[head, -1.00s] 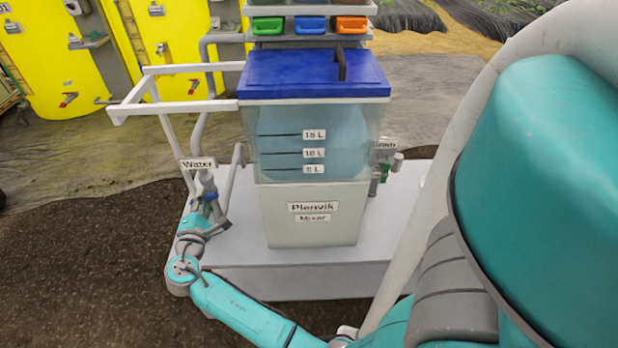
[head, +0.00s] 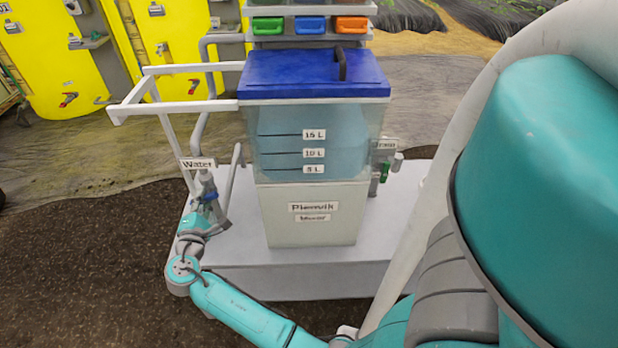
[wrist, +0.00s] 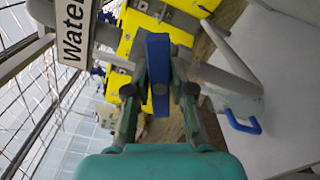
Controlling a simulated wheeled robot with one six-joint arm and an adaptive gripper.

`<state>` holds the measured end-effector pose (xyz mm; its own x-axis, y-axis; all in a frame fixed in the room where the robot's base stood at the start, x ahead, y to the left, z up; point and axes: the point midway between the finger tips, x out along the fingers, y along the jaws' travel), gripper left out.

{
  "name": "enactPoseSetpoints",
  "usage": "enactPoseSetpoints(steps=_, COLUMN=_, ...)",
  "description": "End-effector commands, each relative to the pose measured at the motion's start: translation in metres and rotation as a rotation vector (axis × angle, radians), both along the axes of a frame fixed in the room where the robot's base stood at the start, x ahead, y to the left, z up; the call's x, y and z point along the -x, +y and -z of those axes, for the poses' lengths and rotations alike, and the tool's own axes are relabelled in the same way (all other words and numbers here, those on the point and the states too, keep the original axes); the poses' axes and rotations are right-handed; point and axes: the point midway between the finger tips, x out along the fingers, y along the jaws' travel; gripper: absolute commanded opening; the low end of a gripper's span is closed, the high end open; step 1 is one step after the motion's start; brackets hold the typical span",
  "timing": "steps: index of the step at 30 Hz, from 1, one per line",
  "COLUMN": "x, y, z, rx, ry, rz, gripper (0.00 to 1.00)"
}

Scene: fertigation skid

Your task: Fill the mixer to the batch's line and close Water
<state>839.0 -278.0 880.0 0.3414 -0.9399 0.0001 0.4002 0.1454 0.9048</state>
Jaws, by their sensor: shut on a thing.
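The Plenvik mixer (head: 310,212) stands on a pale platform, with 5 L, 10 L and 15 L marks on its clear tank (head: 345,140). Bluish liquid shows in the tank, and its tint reaches above the 15 L mark. The exact surface is hard to tell. The Water valve's blue handle (wrist: 158,75) is between the fingers of my gripper (wrist: 158,92), which is shut on it. In the head view my gripper (head: 211,211) is at the valve, below the Water label (head: 198,163), and hides part of it.
A Drain valve (head: 384,168) with a green handle is at the mixer's right. A blue lid (head: 312,75) covers the tank, with bins on shelves (head: 310,24) behind. A white rail (head: 180,107) juts left above the Water valve. Yellow tanks (head: 60,60) stand behind.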

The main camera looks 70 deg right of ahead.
Motion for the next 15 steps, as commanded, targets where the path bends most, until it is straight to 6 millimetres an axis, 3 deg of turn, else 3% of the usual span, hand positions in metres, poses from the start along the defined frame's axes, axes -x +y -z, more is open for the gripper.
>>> enactPoseSetpoints(steps=8, x=0.0007, y=0.0, z=0.0019, rx=-0.017, ry=-0.039, rz=0.001, gripper=0.0)
enactPoseSetpoints(steps=15, x=0.0007, y=0.0, z=0.0019, rx=-0.107, ry=-0.287, rz=0.001, gripper=0.0)
